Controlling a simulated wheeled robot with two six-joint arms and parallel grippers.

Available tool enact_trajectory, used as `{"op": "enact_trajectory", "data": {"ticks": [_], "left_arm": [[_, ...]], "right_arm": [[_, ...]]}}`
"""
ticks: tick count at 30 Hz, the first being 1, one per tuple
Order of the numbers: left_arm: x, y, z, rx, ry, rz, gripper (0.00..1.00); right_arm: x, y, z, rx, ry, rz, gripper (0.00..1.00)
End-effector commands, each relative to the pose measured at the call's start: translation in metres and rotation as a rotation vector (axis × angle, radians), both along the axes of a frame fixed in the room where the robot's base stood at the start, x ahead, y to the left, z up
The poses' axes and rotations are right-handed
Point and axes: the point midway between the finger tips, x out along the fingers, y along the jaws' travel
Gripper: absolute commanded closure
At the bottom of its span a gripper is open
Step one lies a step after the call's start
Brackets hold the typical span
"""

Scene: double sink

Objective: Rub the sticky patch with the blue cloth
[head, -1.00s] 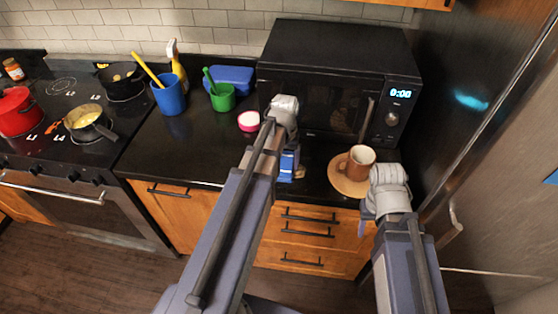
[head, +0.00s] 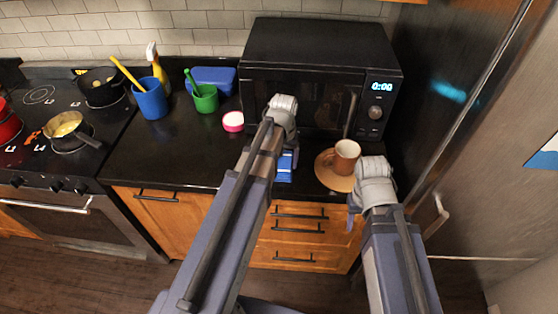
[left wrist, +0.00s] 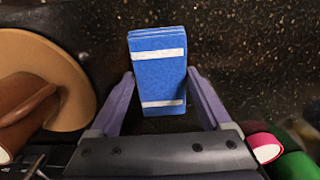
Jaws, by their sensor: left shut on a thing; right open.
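The blue cloth (head: 286,165) is a folded block with white stripes, low over the black counter in front of the microwave. It also shows in the left wrist view (left wrist: 158,72), between the fingers of my left gripper (left wrist: 161,78), which is shut on it. In the head view my left gripper (head: 284,172) is mostly hidden behind its own arm. I cannot tell whether the cloth touches the counter. I see no sticky patch; the cloth and arm hide part of the counter there. My right gripper (head: 354,218) is open and empty near the counter's front edge.
A brown mug (head: 346,157) on a round wooden plate (head: 333,182) stands right of the cloth. The microwave (head: 310,85) is behind. A pink-and-white round item (head: 233,121), green cup (head: 205,99) and blue cup (head: 151,99) stand left. The counter between is clear.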

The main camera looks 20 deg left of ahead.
Motion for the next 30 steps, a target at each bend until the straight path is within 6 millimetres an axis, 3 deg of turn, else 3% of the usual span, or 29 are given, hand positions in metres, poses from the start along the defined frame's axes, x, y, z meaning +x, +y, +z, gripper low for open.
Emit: {"op": "enact_trajectory", "data": {"ticks": [12,22,30], "left_arm": [[0.009,-0.030,0.001,-0.006,-0.002,-0.003,0.71],[0.007,-0.026,0.002,-0.004,-0.001,0.000,0.71],[0.001,-0.007,0.000,-0.003,-0.001,0.001,0.71]], "right_arm": [[0.000,0.000,0.001,0.000,0.000,0.000,0.50],[0.000,0.000,0.002,0.000,0.000,0.000,0.50],[0.000,0.000,0.001,0.000,0.000,0.000,0.50]]}}
